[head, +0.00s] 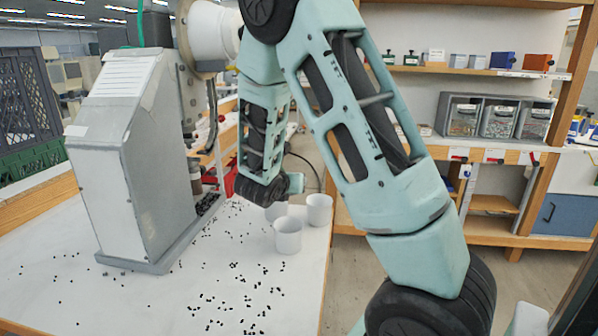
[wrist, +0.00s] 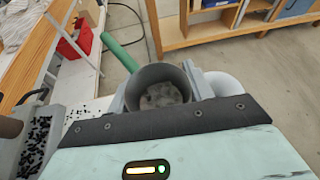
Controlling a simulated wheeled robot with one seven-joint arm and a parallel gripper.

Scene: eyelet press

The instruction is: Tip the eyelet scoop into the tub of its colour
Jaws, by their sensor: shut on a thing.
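My gripper (wrist: 160,92) is shut on the eyelet scoop (wrist: 158,74), a dark round cup with a green handle (wrist: 120,52) pointing up and left. Greyish contents lie in the cup; single eyelets are too blurred to tell. In the head view my gripper (head: 292,184) is low over the bench's right part, and the scoop is hidden there. Three pale tubs stand close below it: a front tub (head: 288,236), a right tub (head: 319,209) and a partly hidden back tub (head: 275,212). A white tub (wrist: 226,84) shows right of the scoop. No colour marks on the tubs are visible.
A grey and white press (head: 140,170) stands on the left of the white bench (head: 300,290). Black eyelets (head: 235,270) lie scattered between press and tubs. The bench's right edge is close to the tubs. A wooden shelf unit (head: 500,155) stands beyond the floor gap.

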